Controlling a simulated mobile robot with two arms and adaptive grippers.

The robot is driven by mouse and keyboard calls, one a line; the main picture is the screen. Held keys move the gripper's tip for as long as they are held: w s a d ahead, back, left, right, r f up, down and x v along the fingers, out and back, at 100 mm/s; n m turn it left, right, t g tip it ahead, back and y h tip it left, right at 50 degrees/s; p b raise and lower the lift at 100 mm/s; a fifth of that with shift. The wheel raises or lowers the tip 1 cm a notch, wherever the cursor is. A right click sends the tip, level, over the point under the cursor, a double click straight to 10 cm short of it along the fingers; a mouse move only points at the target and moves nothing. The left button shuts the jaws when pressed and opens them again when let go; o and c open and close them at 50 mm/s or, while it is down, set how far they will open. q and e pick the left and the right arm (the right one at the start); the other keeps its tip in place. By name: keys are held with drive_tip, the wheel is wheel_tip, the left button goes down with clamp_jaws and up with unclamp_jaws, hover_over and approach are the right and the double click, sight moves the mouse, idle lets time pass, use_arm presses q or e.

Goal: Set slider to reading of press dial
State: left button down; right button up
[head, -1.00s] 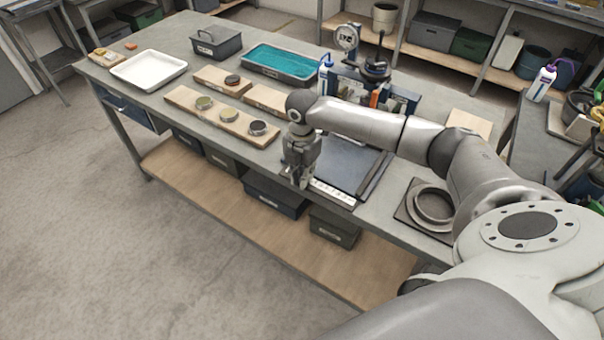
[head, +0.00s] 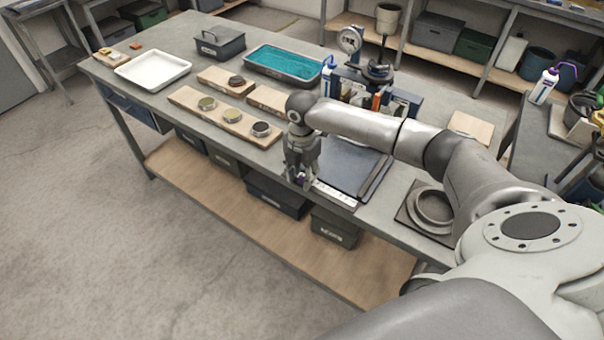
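The press dial (head: 350,40) is a round pale gauge on a post at the back of the bench; its reading is too small to make out. The slider's white scale strip (head: 334,193) runs along the front edge of a dark grey plate (head: 347,166). My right gripper (head: 301,181) points down at the left end of this strip. A small purple piece (head: 302,177), perhaps the slider knob, shows between its fingers. The fingers hide most of it, and I cannot tell whether they grip it. My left gripper is out of view.
A board with several round pieces (head: 225,116) lies left of my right arm. A white tray (head: 152,70), a teal-filled tray (head: 284,63) and a grey box (head: 219,42) stand farther back. A ring-shaped part (head: 432,206) sits at the right.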

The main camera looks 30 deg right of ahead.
sight(302, 177)
wheel_tip(302, 177, up, 12)
idle(0.7)
idle(0.4)
